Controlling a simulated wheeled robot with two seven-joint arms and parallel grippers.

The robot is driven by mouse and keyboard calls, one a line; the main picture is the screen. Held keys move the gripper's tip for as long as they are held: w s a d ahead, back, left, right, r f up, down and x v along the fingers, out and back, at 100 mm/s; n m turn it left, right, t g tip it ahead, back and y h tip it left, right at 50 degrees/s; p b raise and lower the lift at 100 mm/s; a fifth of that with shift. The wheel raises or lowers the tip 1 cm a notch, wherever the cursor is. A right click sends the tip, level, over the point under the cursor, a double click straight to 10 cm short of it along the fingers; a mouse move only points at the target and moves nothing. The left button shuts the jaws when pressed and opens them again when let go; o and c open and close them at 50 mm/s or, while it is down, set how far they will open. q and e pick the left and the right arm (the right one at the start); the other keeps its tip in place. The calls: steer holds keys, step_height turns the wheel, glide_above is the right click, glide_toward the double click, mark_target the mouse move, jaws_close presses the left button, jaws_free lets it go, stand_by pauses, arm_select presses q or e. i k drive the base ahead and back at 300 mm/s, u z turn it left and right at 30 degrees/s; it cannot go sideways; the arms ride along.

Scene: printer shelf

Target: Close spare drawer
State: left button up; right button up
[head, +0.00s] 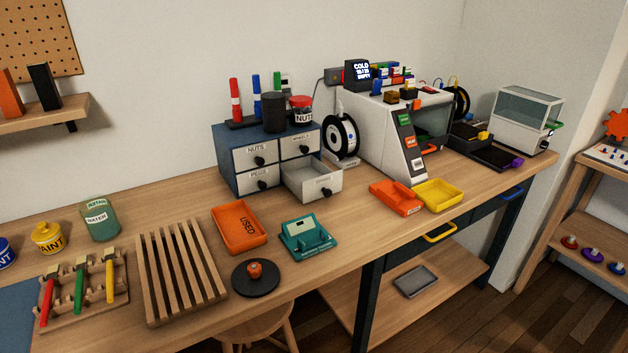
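A small blue drawer cabinet (232,142) stands on the workbench near the wall. Its lower right drawer (313,183) is pulled well out, with a white front, a black knob and a label too small to read surely. The part of its inside that shows looks empty. The upper left drawer marked NUTS (257,155), the lower left drawer marked PEGS (258,181) and the upper right drawer (300,145) are shut. Neither of my grippers is in view.
A teal holder (307,237) and an orange tray marked USED (239,228) lie in front of the open drawer. A filament spool (340,137) and white printer (374,130) stand to its right. Jars (301,110) stand on the cabinet. Bare bench (345,215) lies right of the teal holder.

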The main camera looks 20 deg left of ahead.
mark_target(302, 175)
steer(key=u, duration=0.15)
steer(key=k, duration=0.35)
steer(key=z, duration=0.5)
steer(key=i, duration=0.4)
steer(key=u, duration=1.15)
